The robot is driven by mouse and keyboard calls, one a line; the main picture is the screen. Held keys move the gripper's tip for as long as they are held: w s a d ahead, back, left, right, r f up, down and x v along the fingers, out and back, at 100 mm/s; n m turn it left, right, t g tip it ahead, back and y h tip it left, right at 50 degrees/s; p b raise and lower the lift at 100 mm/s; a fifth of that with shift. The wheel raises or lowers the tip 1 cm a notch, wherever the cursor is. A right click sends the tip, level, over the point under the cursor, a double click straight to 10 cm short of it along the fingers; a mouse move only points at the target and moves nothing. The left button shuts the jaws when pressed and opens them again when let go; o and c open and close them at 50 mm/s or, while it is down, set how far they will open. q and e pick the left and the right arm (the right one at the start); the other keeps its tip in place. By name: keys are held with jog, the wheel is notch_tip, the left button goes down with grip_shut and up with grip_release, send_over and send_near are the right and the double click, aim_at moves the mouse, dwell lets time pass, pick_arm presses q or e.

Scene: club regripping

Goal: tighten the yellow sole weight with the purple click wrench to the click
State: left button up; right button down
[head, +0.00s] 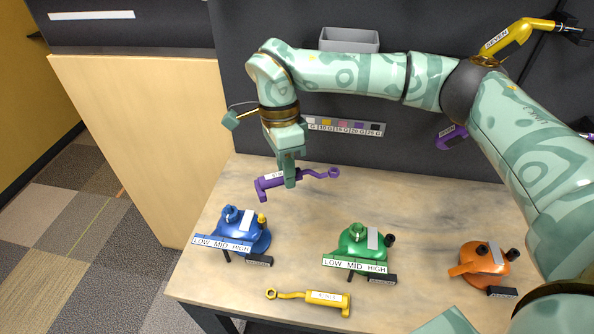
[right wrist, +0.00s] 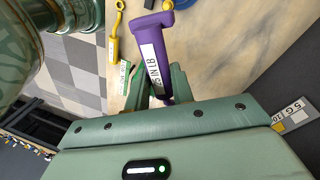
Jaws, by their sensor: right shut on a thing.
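The purple wrench (head: 268,184) has a thick body with a white label and a thin curved end with a ring at the right. My right gripper (head: 289,182) is shut on its body, fingers pointing down. The purple wrench (right wrist: 155,48) also shows between the fingers (right wrist: 158,88) in the right wrist view. I cannot tell whether it touches the table. The blue club head (head: 240,228) sits at the table's left, nearer than the wrench. The yellow sole weight (head: 262,218) shows as a small knob on its right side, apart from the wrench. My left gripper is not in view.
A green club head (head: 360,244) and an orange one (head: 484,264) stand to the right. A yellow wrench (head: 318,297) lies at the front edge. A grey bin (head: 349,40) and a labelled weight strip (head: 345,127) are at the back wall. The table's middle is clear.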

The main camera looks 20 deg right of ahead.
jog(key=w+d+m+t+y, duration=0.1)
jog(key=w+m+t, duration=0.3)
jog(key=m, duration=2.2)
jog(key=w, duration=0.3)
jog(key=shift+d, duration=0.15)
jog(key=shift+f, duration=0.1)
jog(key=shift+w+d+y+p, duration=0.15)
jog(key=shift+y+p, duration=0.15)
jog(key=shift+p, duration=0.05)
jog(key=x, duration=0.1)
jog(key=b+x, duration=0.1)
jog(key=x, duration=0.1)
jog(key=b+x, duration=0.1)
jog(key=x, duration=0.1)
jog(key=shift+s+d+f, duration=0.25)
jog(key=shift+d+f, duration=0.05)
jog(key=shift+d, duration=0.15)
jog(key=shift+f, duration=0.75)
